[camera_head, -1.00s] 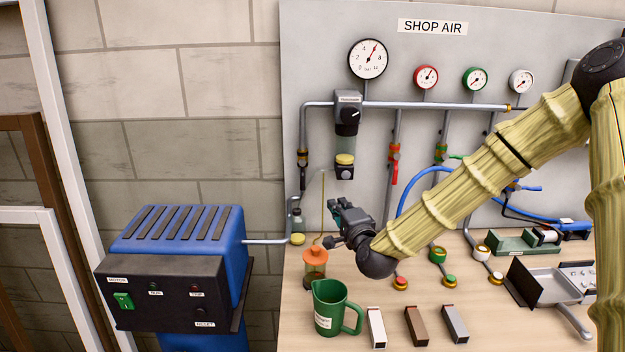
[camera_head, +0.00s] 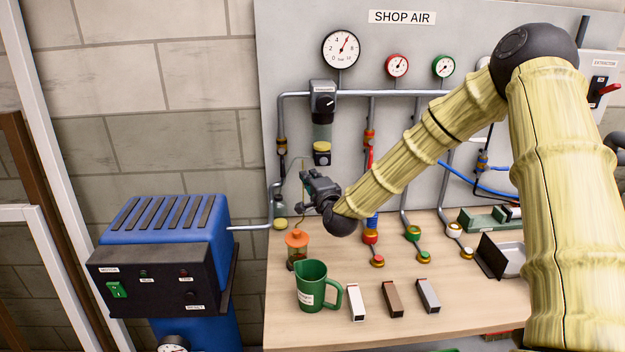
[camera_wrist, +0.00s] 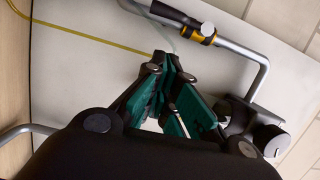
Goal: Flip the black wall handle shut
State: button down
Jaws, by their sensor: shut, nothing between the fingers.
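The black handle (camera_head: 282,146) is on the brass-ended valve in the leftmost vertical pipe on the grey wall panel. It appears to lie along the pipe. In the wrist view the black handle (camera_wrist: 181,17) runs beside the pipe near the brass fitting, at the top of the picture. My gripper (camera_head: 308,177) is below and right of the handle, apart from it, in front of the panel. In the wrist view my gripper (camera_wrist: 172,66) has its dark green fingers shut with nothing between them, and their tips point towards the pipe.
The regulator (camera_head: 323,105) with its black knob is above my gripper. A thin yellow line (camera_wrist: 85,37) hangs close by. An orange-capped jar (camera_head: 297,250) and a green jug (camera_head: 312,287) stand on the bench below. The blue compressor (camera_head: 165,225) is at left.

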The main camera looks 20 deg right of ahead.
aim_at(282, 163)
jog(key=w+a+p, duration=0.1)
jog(key=w+a, duration=0.2)
jog(key=w, duration=0.2)
jog(key=shift+w+f+m, duration=0.25)
jog(key=shift+f+m, duration=0.05)
jog(key=shift+f, duration=0.15)
dwell(0.4)
